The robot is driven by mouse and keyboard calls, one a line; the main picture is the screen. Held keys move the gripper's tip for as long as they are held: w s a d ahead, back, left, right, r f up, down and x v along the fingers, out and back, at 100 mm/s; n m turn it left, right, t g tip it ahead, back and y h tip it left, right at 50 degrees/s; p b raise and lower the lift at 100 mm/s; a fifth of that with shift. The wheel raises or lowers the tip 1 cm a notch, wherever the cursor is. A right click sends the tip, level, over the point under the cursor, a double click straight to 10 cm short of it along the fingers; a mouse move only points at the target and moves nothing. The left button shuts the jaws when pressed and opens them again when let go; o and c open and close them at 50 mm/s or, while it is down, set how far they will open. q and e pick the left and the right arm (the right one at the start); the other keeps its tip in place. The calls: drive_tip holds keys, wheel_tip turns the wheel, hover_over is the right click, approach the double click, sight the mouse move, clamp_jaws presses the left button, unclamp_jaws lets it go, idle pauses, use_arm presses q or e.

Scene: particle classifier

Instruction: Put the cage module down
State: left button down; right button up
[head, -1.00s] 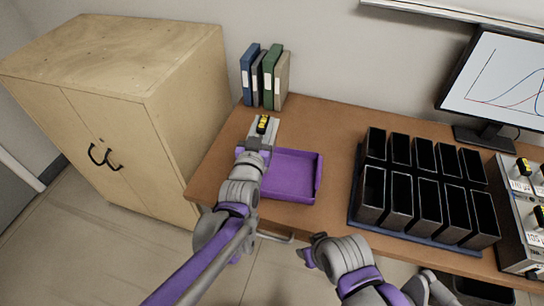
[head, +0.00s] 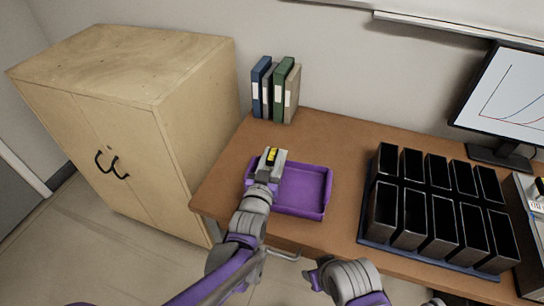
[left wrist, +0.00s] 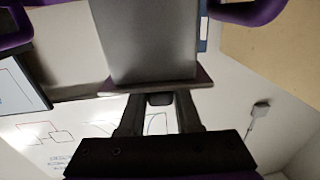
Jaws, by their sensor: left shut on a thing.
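The cage module is a grey box with a yellow and black label (head: 270,157). It sits above or in the left back part of the purple tray (head: 325,208) on the brown desk; I cannot tell whether it touches the tray. My left gripper (head: 264,181) is shut on the module at its near side. In the left wrist view the module (left wrist: 155,42) is a plain grey block at the fingers (left wrist: 160,100). My right arm shows at the bottom of the head view, but its fingers cannot be made out.
A rack of black bins (head: 440,215) stands right of the tray, with a gap of bare desk between. Several binders (head: 276,90) stand behind the tray. A wooden cabinet (head: 130,110) is at the left. A monitor (head: 510,90) and an instrument (head: 530,230) are at the right.

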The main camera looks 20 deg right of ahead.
use_arm(q)
drive_tip(key=shift+f, duration=0.2)
drive_tip(key=c, duration=0.6)
unclamp_jaws()
drive_tip(key=shift+r, duration=0.15)
drive_tip(key=shift+r+p, duration=0.3)
drive_tip(key=shift+r, duration=0.05)
drive_tip(key=v, duration=1.2)
drive_tip(key=shift+f, duration=0.15)
drive_tip(key=shift+a, duration=0.15)
